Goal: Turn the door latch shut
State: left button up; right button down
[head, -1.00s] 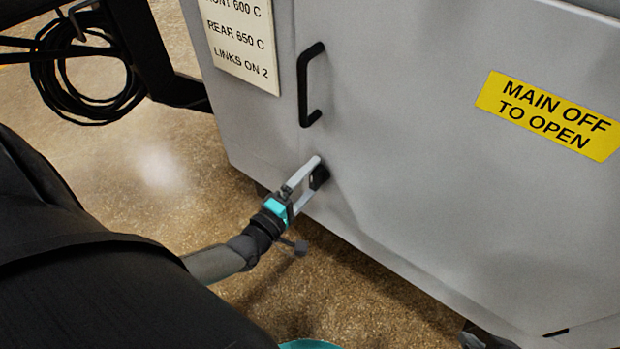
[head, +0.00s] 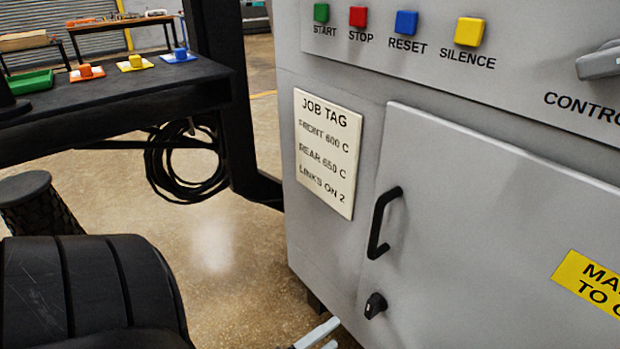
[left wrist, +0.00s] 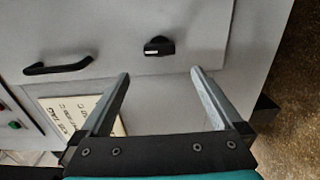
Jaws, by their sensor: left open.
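The door latch (head: 375,305) is a small black knob low on the grey cabinet door (head: 460,230), below the black door handle (head: 383,222). In the left wrist view the latch (left wrist: 159,46) lies beyond and between the two fingertips, with a pale mark on its face. My left gripper (left wrist: 160,74) is open and empty, apart from the latch. In the head view only the tips of my left gripper (head: 325,335) show at the bottom edge, below and left of the latch. The door looks closed against the cabinet. My right gripper is not in view.
A job tag (head: 327,152) is fixed left of the door. Coloured buttons (head: 405,22) and a control lever (head: 600,62) sit above it. A dark table (head: 120,90) with small coloured blocks stands at left, with coiled cable (head: 185,160) below. The floor between is clear.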

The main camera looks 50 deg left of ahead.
pick_arm(q)
jog(key=shift+s+a, duration=0.15)
jog(key=shift+s, duration=1.85)
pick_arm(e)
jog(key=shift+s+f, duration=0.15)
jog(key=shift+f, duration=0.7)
